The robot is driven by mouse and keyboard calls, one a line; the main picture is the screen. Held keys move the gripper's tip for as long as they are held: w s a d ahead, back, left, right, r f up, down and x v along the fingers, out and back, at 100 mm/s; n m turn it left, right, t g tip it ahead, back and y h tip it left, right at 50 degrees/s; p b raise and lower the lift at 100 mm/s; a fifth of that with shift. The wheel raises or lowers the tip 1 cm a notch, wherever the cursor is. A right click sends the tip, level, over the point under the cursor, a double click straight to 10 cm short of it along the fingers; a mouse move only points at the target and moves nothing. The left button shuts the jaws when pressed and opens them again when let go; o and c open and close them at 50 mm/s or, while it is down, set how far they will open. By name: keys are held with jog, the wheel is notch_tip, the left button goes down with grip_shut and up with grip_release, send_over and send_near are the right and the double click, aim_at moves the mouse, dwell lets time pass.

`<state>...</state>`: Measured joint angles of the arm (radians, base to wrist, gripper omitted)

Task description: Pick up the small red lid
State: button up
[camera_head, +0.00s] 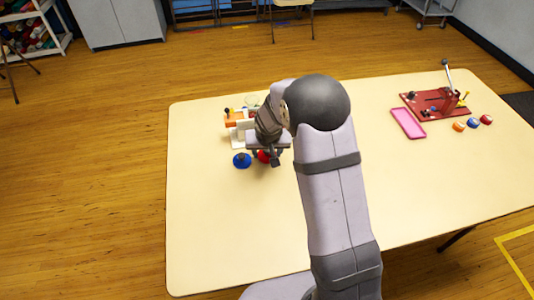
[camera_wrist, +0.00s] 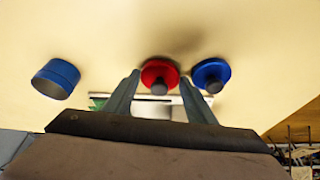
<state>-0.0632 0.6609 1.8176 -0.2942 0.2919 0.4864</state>
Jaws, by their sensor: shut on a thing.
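The small red lid (camera_wrist: 158,72) is a round red disc with a dark knob. In the wrist view it sits between the two fingertips of my gripper (camera_wrist: 160,78), which is shut on it. In the head view my gripper (camera_head: 265,155) is low at the left part of the table, and only a bit of the red lid (camera_head: 264,156) shows beneath it. Whether the lid touches the table is hard to tell. A blue lid (camera_wrist: 211,74) with a dark knob lies close beside the right finger; it also shows in the head view (camera_head: 242,160).
A blue cylindrical container (camera_wrist: 56,79) stands left of the fingers in the wrist view. An orange and white object (camera_head: 238,124) is behind my gripper. A red tool board (camera_head: 435,104), a pink tray (camera_head: 408,123) and small coloured pieces (camera_head: 473,123) are at the right. The table's front left (camera_head: 220,230) is clear.

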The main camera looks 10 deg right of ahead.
aim_at(267, 152)
notch_tip(267, 152, up, 9)
jog(key=shift+r+b, duration=0.2)
jog(key=shift+b, duration=0.1)
jog(key=d+m+p, duration=0.2)
jog(key=d+p, duration=0.6)
jog(key=p, duration=0.4)
jog(key=w+d+r+p, duration=0.1)
jog(key=w+d+r, duration=0.1)
jog(key=w, duration=0.9)
jog(key=shift+d+r+h, duration=0.3)
jog(key=shift+d+r, duration=0.05)
jog(key=shift+r, duration=0.35)
jog(key=shift+n, duration=0.3)
jog(key=shift+f, duration=0.1)
